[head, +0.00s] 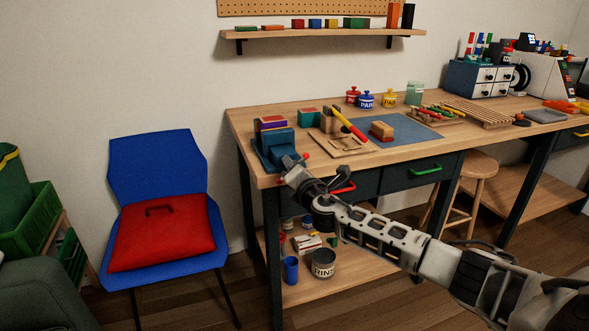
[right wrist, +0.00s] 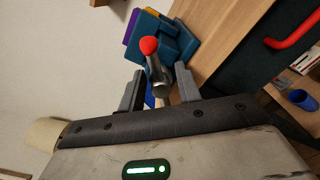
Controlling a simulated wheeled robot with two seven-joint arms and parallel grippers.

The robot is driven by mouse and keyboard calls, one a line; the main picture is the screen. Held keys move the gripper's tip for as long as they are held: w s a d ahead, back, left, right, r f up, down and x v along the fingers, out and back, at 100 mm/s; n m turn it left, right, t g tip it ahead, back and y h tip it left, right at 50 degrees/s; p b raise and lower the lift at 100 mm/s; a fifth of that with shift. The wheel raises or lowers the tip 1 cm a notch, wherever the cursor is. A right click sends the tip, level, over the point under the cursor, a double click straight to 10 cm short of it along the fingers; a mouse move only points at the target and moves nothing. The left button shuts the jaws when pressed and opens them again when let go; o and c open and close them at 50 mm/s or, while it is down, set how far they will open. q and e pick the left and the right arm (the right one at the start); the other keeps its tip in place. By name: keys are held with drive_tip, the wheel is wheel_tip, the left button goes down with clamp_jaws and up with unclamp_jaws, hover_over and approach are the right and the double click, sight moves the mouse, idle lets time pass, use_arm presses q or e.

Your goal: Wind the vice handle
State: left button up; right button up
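The teal-blue vice (head: 275,148) stands at the left front corner of the workbench. It also shows in the right wrist view (right wrist: 180,42), partly hidden behind its handle. The handle is a metal bar (right wrist: 158,76) with a red ball end (right wrist: 148,46); a red end (head: 306,155) also shows in the head view. My right gripper (head: 293,168) is at the vice's front. In the right wrist view my right gripper (right wrist: 159,86) is open, with the metal part between its fingers and gaps visible on both sides. My left gripper is out of view.
The workbench (head: 240,121) holds a blue mat (head: 400,124), a yellow-and-red tool (head: 348,123) and paint pots (head: 366,100) behind. A red drawer handle (head: 343,188) is close to my right wrist. A blue chair (head: 155,165) with a red cushion (head: 160,235) stands left.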

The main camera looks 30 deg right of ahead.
clamp_jaws()
drive_tip(key=shift+f+m, duration=0.1)
drive_tip(key=shift+m, duration=0.3)
